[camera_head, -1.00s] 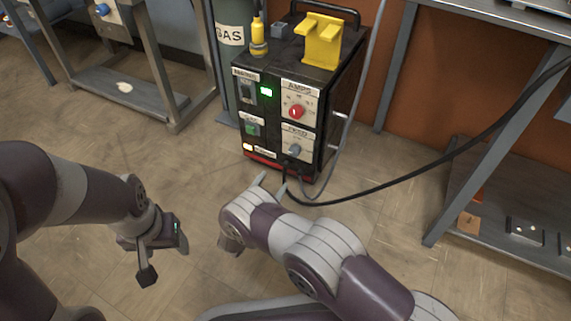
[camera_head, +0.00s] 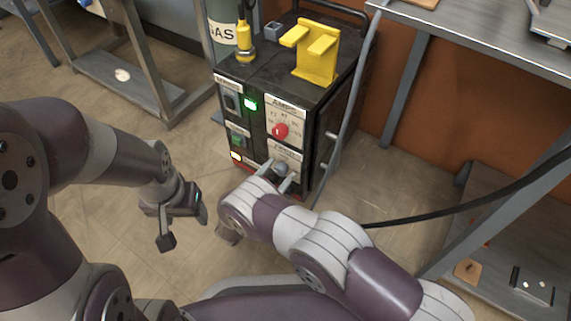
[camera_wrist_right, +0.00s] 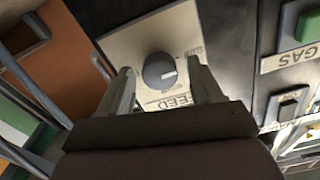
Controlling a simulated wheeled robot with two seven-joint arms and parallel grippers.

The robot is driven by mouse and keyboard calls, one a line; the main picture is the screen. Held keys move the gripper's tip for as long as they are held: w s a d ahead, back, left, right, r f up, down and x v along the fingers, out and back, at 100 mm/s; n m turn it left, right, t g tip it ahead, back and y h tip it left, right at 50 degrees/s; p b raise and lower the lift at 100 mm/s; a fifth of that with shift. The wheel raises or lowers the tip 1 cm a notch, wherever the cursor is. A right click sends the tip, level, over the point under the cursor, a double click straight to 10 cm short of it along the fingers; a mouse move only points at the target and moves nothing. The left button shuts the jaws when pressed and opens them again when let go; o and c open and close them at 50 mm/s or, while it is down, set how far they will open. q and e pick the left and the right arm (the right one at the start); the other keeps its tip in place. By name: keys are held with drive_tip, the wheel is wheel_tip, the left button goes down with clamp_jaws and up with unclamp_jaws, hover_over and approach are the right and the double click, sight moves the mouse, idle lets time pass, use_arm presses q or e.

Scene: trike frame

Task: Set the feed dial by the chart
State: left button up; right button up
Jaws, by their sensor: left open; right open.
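The feed dial is a dark grey knob with a pale pointer mark on a cream plate labelled FEED. In the right wrist view the feed dial (camera_wrist_right: 160,71) sits between the open fingers of my right gripper (camera_wrist_right: 163,88), with gaps on both sides. In the head view the feed dial (camera_head: 281,168) shows just beyond the tips of my right gripper (camera_head: 275,176). The dial is on the front of a black welding machine (camera_head: 312,160). My left gripper (camera_head: 180,222) is open and empty over the floor at left. I cannot make out a chart.
A red AMPS knob (camera_head: 280,130) is above the feed dial. A yellow bracket (camera_head: 316,60) stands on top. A black cable (camera_head: 450,212) runs right. A metal bench (camera_head: 500,40) stands at right.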

drive_tip(key=c, duration=1.1)
drive_tip(key=shift+o, duration=0.2)
